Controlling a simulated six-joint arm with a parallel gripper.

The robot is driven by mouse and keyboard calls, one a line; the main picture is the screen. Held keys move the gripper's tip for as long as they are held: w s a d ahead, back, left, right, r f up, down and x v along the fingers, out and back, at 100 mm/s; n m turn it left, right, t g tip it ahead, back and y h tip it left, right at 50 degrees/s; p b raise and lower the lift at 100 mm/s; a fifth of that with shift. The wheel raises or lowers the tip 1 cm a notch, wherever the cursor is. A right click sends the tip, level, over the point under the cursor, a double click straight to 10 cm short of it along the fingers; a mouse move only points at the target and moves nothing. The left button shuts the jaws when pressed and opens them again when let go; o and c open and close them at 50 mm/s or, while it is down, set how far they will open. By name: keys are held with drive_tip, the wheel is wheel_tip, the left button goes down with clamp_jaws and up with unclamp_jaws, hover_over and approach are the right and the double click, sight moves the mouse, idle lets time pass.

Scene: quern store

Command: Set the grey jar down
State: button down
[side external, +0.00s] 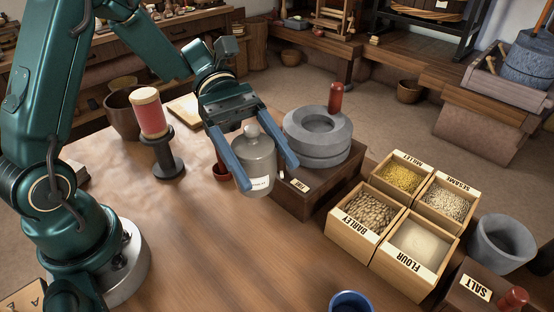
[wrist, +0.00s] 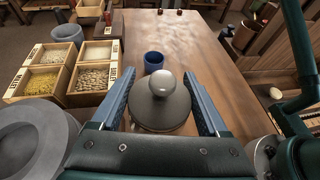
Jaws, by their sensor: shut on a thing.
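The grey jar (side external: 256,168) has a domed lid with a round knob and a pale label low on its front. My gripper (side external: 267,172) is shut on it, one blue finger on each side. In the wrist view my gripper (wrist: 162,108) shows the jar's lid (wrist: 160,105) from above, between the two fingers. The jar looks upright. The side view does not clearly show whether its base touches the wooden table (side external: 190,230).
A grey stone quern (side external: 318,135) on a dark wooden block stands close right of the jar. Labelled boxes of millet, sesame, barley and flour (side external: 415,245) lie further right. A blue cup (side external: 351,302) is at the front.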

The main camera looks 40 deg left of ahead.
sight(259, 194)
drive_tip(key=shift+s+d+f, duration=0.5)
drive_tip(key=shift+d+f, duration=1.1)
drive_tip(key=shift+f, duration=0.05)
drive_tip(key=shift+s+d+f, duration=0.45)
drive_tip(key=shift+d+f, duration=1.1)
drive_tip(key=shift+f, duration=0.15)
drive_tip(key=shift+s+d+f, duration=0.5)
drive_tip(key=shift+d+f, duration=1.1)
drive_tip(key=shift+f, duration=0.05)
unclamp_jaws()
drive_tip(key=shift+f, duration=0.1)
drive_tip(key=shift+v, duration=3.8)
